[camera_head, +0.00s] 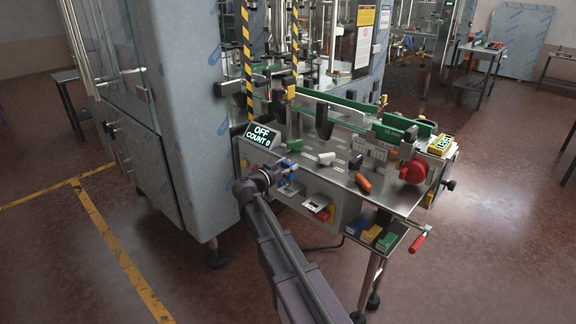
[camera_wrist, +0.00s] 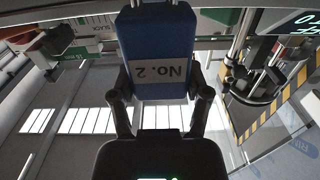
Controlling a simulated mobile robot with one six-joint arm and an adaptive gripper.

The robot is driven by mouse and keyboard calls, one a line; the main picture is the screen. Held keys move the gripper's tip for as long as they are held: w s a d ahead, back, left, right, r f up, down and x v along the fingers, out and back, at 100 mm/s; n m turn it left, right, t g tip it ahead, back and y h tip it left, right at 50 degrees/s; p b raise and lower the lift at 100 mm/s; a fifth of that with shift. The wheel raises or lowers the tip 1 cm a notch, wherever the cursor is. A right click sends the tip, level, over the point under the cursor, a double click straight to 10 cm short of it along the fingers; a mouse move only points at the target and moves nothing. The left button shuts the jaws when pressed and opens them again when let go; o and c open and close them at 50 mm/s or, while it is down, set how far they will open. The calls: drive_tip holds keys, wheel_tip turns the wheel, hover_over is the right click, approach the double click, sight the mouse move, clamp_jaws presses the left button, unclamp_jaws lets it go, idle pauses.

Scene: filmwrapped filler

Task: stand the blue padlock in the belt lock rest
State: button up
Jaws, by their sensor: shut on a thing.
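The blue padlock (camera_wrist: 158,42) fills the top middle of the wrist view, with a white label reading "No. 2" and part of its grey shackle at the upper edge. My gripper (camera_wrist: 160,92) has one finger on each side of its body and is shut on it. In the head view the padlock (camera_head: 288,166) shows small and blue at my gripper (camera_head: 282,176), in front of the machine's left front edge. It appears held in the air, apart from the worktop. I cannot tell the belt lock rest for sure in either view.
The metal worktop (camera_head: 345,182) carries a green piece (camera_head: 295,145), a white cylinder (camera_head: 326,158) and an orange cylinder (camera_head: 363,182). A display (camera_head: 262,136) reads "OFF COUNT 0". A red knob (camera_head: 414,172) stands right. A low shelf holds blue, yellow and green items (camera_head: 371,234).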

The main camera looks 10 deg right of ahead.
sight(287, 178)
drive_tip(key=shift+f+b, duration=2.15)
drive_tip(key=shift+f, duration=0.2)
drive_tip(key=shift+f+b, duration=0.35)
drive_tip(key=shift+b, duration=0.05)
drive_tip(key=o, duration=1.3)
drive_tip(key=shift+a, duration=0.1)
drive_tip(key=v, duration=1.2)
